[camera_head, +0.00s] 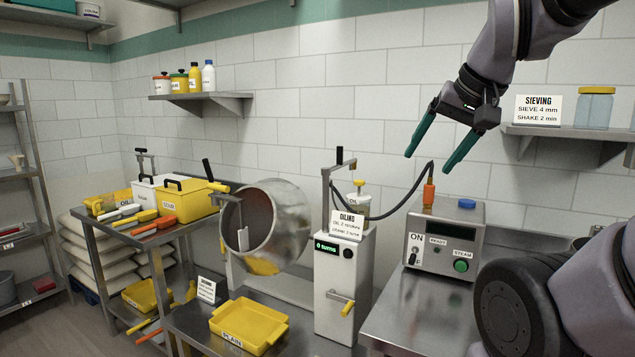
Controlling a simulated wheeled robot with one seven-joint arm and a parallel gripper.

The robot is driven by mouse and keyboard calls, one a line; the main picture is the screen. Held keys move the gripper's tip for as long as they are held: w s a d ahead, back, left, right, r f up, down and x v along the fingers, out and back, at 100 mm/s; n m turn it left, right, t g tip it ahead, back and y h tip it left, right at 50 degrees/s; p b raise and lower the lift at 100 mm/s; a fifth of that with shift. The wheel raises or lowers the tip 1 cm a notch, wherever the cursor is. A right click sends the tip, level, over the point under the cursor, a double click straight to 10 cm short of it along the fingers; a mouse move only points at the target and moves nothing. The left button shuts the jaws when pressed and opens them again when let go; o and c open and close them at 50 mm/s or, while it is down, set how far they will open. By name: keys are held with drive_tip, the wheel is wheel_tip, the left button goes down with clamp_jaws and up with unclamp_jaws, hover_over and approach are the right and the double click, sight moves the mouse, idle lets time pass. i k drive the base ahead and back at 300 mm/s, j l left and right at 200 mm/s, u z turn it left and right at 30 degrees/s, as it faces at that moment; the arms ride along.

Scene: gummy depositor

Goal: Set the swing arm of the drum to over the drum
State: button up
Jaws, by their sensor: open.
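The steel drum (292,212) is tilted, with its open mouth toward the left. Just right of it, a thin metal arm with a black knob (339,156) stands on a post above the white drum cabinet; it looks like the swing arm. It reaches to the right, near an oil bottle with a yellow pump top (358,184), and not over the drum. Whether the bottle is fixed to it I cannot tell. My gripper (428,163) is open and empty, teal fingers pointing down, to the right of the swing arm and apart from it.
A steam box (444,240) with an orange nozzle (428,194) and black hose stands right of the cabinet. An oiling sign (347,225) is in front of the bottle. A yellow tray (248,324) lies below the drum. A wall shelf (575,133) is at upper right.

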sight(341, 161)
drive_tip(key=i+j+z, duration=0.15)
drive_tip(key=j, duration=0.2)
drive_tip(key=i+j+z, duration=0.1)
drive_tip(key=j, duration=0.25)
drive_tip(key=i+j+z, duration=0.15)
drive_tip(key=i+j, duration=0.1)
drive_tip(key=j, duration=0.1)
